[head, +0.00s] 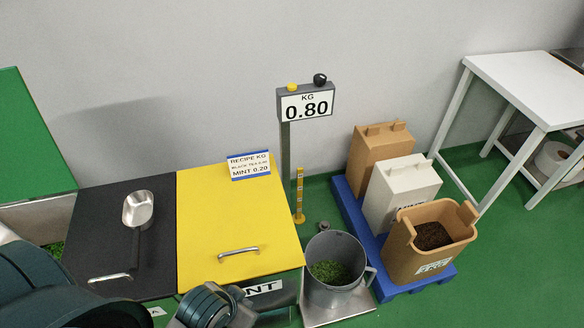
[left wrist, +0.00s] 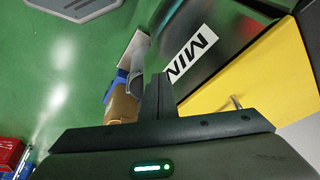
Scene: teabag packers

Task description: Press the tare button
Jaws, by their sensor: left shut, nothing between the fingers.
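The scale display (head: 306,104) stands on a grey post behind the bins and reads 0.80 KG. On its top sit a yellow button (head: 292,87) at the left and a black knob (head: 320,79) at the right; I cannot read which is the tare button. A grey metal pot (head: 318,293) with green leaves in it stands on the scale plate (head: 353,309). My left arm shows at the lower left of the head view. My left gripper (left wrist: 158,85) is shut and empty in the left wrist view, apart from the display. My right gripper is not in view.
The yellow lid (head: 215,215) and black lid (head: 95,230) cover bins; a metal scoop (head: 139,208) lies on the black one. A recipe sign (head: 249,165) stands on the yellow lid. Bags and a brown tub (head: 405,262) stand on a blue pallet (head: 345,205). A white table (head: 530,80) is at right.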

